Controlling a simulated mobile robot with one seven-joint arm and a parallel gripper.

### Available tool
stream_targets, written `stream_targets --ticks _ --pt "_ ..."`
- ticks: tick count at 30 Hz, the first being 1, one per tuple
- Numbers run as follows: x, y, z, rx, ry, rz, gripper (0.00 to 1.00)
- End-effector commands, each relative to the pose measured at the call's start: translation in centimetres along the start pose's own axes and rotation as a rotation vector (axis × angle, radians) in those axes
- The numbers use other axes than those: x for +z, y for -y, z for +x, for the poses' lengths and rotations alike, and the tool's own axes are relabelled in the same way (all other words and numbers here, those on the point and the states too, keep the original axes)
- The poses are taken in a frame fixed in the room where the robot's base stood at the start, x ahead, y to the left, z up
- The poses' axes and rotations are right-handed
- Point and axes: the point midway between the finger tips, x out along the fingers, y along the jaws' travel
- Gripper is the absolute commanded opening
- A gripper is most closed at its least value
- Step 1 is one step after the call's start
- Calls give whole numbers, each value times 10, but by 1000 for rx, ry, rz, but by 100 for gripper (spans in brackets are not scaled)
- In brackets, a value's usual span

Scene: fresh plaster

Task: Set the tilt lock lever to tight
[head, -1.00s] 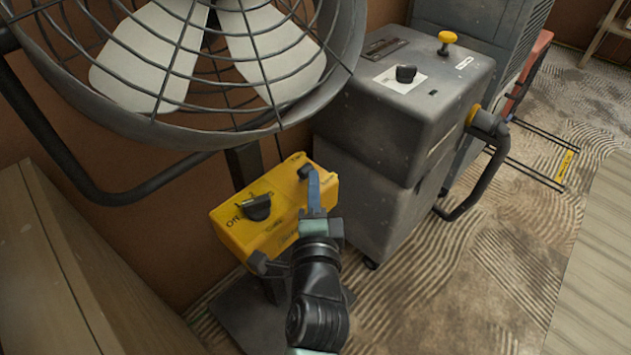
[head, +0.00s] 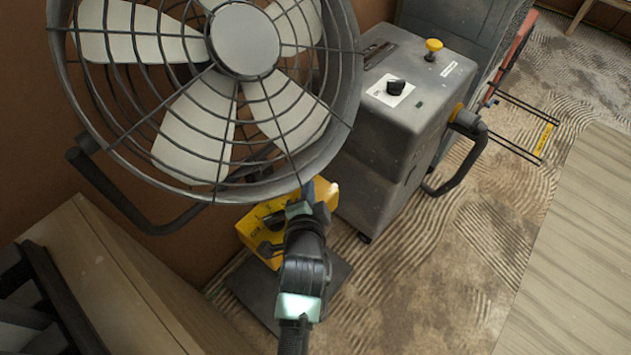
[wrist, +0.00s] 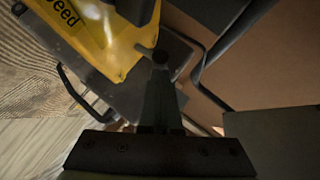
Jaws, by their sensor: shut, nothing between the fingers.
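The yellow control box (head: 259,232) of the fan is partly hidden behind my arm in the head view. In the wrist view the yellow box (wrist: 95,35) shows part of a word ending in "eed", and the lever's dark knob (wrist: 160,56) appears at the fingertips. My gripper (wrist: 160,78) is shut and empty beside this knob; I cannot tell whether they touch. It also shows in the head view (head: 306,192).
The caged fan (head: 240,40) overhangs the box closely. A grey machine (head: 400,120) with a yellow knob and a side handle stands right. A wooden cabinet (head: 110,270) is at left. Patterned floor (head: 450,240) is open at right.

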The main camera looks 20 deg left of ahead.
Motion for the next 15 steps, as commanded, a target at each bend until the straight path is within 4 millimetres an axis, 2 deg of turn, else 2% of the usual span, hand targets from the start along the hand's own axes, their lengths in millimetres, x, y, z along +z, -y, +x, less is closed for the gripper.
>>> stream_targets --ticks 1,5,15 --pt "-3 7 -4 20 1 -23 0" --pt "-1 0 -1 41 1 -41 0" --pt "-4 5 -4 39 0 -39 0"
